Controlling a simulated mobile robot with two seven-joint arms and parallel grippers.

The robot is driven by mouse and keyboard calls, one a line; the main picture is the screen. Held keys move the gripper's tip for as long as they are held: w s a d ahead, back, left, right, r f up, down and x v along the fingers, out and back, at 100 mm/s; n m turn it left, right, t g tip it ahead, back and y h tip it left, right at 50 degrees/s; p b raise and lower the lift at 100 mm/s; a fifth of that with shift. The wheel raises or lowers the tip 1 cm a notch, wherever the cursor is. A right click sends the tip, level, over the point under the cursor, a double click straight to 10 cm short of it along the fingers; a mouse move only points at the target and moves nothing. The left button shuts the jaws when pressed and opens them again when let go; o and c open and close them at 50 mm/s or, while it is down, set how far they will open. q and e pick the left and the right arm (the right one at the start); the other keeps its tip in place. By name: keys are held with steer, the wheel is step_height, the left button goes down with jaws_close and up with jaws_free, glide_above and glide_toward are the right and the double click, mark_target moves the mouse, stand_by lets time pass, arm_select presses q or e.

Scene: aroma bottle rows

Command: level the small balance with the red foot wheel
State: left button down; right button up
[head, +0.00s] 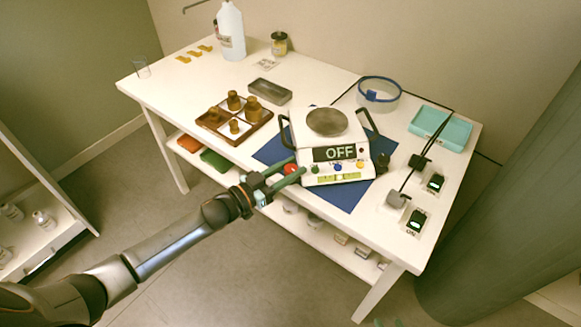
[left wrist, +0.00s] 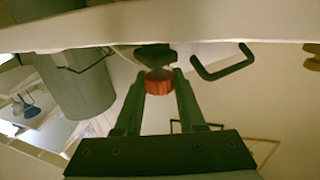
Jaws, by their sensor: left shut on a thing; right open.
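The small white balance (head: 328,140) stands on a blue mat (head: 345,196). It has a round grey pan, a display reading OFF and a yellow-green level strip (head: 338,178) on its front; I cannot make out the bubble. The red foot wheel (head: 290,168) is at the balance's front left corner, partly hidden by my fingers. My left gripper (head: 284,173) is shut on it. In the left wrist view the red wheel (left wrist: 159,83) sits between the two fingertips under a dark foot. Only the fingertips of my right gripper (head: 388,322) show at the bottom edge, apart and empty.
A wooden tray (head: 262,124) with brown weights stands left of the balance. Cabled switches (head: 415,221) marked ON are at the right.

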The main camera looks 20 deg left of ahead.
arm_select(q)
steer(key=shift+r, duration=0.15)
steer(key=c, duration=0.5)
jaws_free()
steer(key=v, duration=1.2)
steer(key=shift+s+p, duration=0.2)
steer(key=shift+p, duration=0.2)
